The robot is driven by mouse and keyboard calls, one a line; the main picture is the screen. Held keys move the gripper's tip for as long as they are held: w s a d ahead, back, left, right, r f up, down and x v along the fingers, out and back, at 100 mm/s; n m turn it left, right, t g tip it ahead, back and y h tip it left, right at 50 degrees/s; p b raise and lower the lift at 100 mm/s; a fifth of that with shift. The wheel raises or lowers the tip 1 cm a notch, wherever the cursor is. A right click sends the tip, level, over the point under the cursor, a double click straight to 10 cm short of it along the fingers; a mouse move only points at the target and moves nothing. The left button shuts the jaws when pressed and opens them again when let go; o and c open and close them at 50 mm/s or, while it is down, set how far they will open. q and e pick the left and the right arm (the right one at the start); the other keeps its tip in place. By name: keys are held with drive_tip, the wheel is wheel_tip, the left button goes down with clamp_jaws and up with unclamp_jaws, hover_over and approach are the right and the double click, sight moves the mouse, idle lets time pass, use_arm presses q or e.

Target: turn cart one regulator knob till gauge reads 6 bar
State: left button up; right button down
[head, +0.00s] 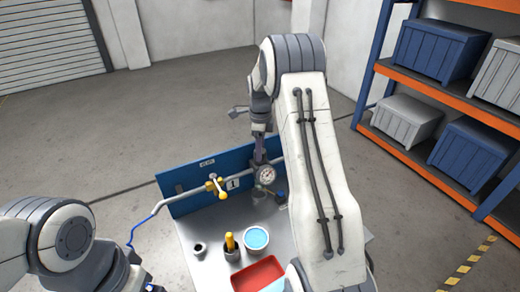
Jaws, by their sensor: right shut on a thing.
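A cart with a grey top (208,262) and a blue back panel (190,178) stands in front of me. A plate on the panel seems to carry a "1". A round white gauge (265,174) sits on the pipe; its needle is too small to read. My right gripper (259,158) points down just behind and above the gauge. It is shut on the regulator knob, which its fingers and the gauge mostly hide.
A yellow valve handle (216,187) sits on the pipe left of the gauge. The cart top holds a red tray (258,275), a cup of blue liquid (256,238), a yellow-handled tool in a holder (230,244) and a small dark cup (199,249). A shelf with crates (440,50) stands right.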

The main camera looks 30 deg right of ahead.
idle(0.4)
drive_tip(key=shift+c, duration=1.5)
unclamp_jaws()
wheel_tip(320, 180, up, 10)
drive_tip(key=b, duration=0.2)
drive_tip(key=shift+r+b, duration=0.25)
drive_tip(key=shift+b, duration=0.05)
